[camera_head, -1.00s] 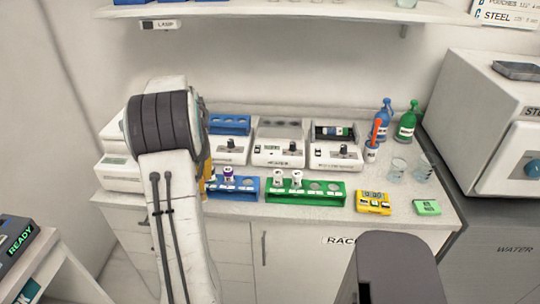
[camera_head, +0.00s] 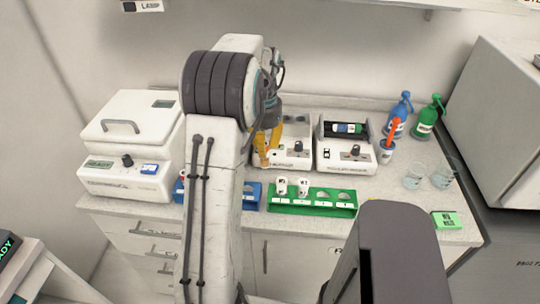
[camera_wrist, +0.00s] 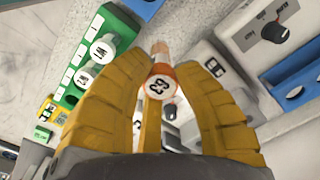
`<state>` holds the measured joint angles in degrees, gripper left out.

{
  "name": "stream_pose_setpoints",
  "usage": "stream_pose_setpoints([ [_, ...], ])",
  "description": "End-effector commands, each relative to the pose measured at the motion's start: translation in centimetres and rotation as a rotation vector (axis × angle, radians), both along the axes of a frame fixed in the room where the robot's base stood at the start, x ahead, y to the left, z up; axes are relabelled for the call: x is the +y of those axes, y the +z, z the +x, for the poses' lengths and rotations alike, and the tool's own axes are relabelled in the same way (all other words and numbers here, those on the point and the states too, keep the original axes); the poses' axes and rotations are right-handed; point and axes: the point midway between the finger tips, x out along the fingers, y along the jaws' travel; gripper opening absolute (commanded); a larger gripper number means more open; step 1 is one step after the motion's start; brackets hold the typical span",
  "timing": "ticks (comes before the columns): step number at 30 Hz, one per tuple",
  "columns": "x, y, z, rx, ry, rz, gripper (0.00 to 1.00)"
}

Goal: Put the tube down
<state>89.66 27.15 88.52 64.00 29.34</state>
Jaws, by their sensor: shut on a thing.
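My gripper (camera_head: 266,150) has yellow fingers and hangs over the counter near the white devices, behind the racks. In the wrist view my gripper (camera_wrist: 160,95) is shut on a tube (camera_wrist: 157,86) with an orange-rimmed white cap bearing a number, seen from above. The blue rack (camera_head: 252,199) is mostly hidden behind my arm.
A white lidded device (camera_head: 130,150) stands at the left. A white device with a dark-lined well (camera_head: 345,158) stands right of the gripper. Blue (camera_head: 400,112) and green bottles (camera_head: 428,118), glass beakers and a green box (camera_head: 446,220) are at the right.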

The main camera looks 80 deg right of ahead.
Motion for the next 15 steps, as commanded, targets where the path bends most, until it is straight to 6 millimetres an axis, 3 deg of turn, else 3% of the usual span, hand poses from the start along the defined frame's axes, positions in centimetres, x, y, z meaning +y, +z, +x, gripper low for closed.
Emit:
stream_pose_setpoints([
  [9, 0.1, -3.4, 0.0, -0.001, 0.000, 0.003, 0.05],
  [15, 0.1, -4.6, 0.0, 0.000, 0.001, 0.002, 0.05],
])
